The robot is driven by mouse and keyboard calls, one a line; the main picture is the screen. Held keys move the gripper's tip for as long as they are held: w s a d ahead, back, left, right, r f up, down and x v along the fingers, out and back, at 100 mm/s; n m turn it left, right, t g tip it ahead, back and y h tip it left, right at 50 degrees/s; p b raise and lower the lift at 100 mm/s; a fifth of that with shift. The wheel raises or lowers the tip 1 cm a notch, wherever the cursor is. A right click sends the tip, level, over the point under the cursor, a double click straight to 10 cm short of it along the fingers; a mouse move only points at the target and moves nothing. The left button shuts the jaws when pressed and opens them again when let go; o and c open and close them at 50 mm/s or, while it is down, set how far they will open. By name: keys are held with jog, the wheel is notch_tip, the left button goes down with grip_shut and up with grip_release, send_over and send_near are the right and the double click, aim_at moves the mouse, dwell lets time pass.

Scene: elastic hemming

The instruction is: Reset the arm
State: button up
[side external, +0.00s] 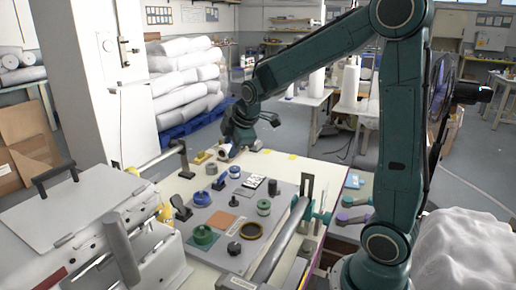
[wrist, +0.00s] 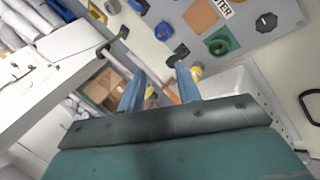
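My gripper (side external: 240,150) hangs from my green arm above the far left part of the work table (side external: 315,172), near the far edge of the grey board (side external: 285,205). In the wrist view, its two blue fingers (wrist: 160,70) are spread apart with nothing held between them. The grey board carries an orange square (side external: 222,219), a green round part (side external: 203,236), a black ring (side external: 251,230) and blue spools (side external: 200,197). The orange square (wrist: 200,16) and green round part (wrist: 221,42) also show in the wrist view, beyond the fingers.
A machine with a grey lid (side external: 85,205) stands at the left front. A long grey roller (side external: 280,245) runs along the board's right side. Wrapped white rolls (side external: 185,75) are stacked behind, and a white pillar (side external: 80,80) rises at left. Space above the board is open.

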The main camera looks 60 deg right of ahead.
jog(key=s+a+r+m+y, duration=0.1)
jog(key=s+a+m, duration=0.4)
jog(key=s, duration=0.7)
jog(key=s+a+r+m+y, duration=0.1)
jog(key=s+a+r+m, duration=0.2)
jog(key=s+a+m, duration=0.2)
jog(key=shift+s+a+r+m+g+y, duration=0.35)
jog(key=shift+s+a, duration=1.45)
jog(key=shift+s, duration=1.65)
jog(key=shift+f, duration=0.1)
